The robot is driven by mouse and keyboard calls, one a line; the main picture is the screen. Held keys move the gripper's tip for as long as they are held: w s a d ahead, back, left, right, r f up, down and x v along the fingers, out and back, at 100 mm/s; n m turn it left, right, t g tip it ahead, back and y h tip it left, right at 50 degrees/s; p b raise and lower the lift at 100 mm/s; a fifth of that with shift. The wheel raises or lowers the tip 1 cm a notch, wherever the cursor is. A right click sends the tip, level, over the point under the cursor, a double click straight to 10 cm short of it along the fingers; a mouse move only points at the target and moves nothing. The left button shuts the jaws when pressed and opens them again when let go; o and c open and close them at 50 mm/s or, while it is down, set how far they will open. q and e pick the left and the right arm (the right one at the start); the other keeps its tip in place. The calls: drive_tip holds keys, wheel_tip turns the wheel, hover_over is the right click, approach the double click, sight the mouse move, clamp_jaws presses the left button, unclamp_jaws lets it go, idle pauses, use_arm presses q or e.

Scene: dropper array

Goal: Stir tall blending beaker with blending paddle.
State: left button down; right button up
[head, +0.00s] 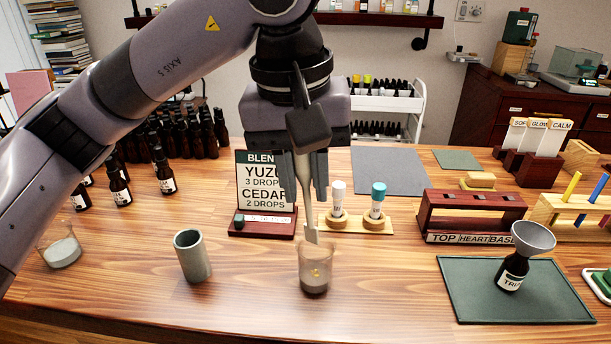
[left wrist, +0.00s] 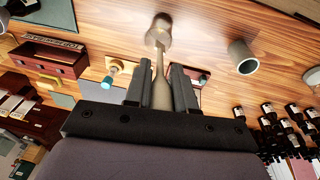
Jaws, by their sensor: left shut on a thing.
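The tall blending beaker (head: 314,280) is a clear glass with dark contents low in it, upright on the table front centre. It also shows in the left wrist view (left wrist: 158,28). My left gripper (head: 304,178) is above it, shut on the pale blending paddle (head: 308,208), which hangs nearly vertical between the fingers. In the left wrist view the paddle (left wrist: 160,68) runs from the fingers towards the beaker. The paddle's flat tip is at the beaker's rim; I cannot tell whether it is just above or slightly inside. My right gripper is not in view.
A grey-green cylinder (head: 192,256) stands left of the beaker, with a glass beaker of pale contents (head: 60,248) farther left. Behind are a recipe sign (head: 266,190) and a wooden holder with two capped droppers (head: 348,226). A green mat (head: 475,285) bears a funnelled bottle (head: 514,268).

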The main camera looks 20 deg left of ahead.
use_arm(q)
wheel_tip(320, 180, up, 4)
drive_tip(key=p, duration=0.3)
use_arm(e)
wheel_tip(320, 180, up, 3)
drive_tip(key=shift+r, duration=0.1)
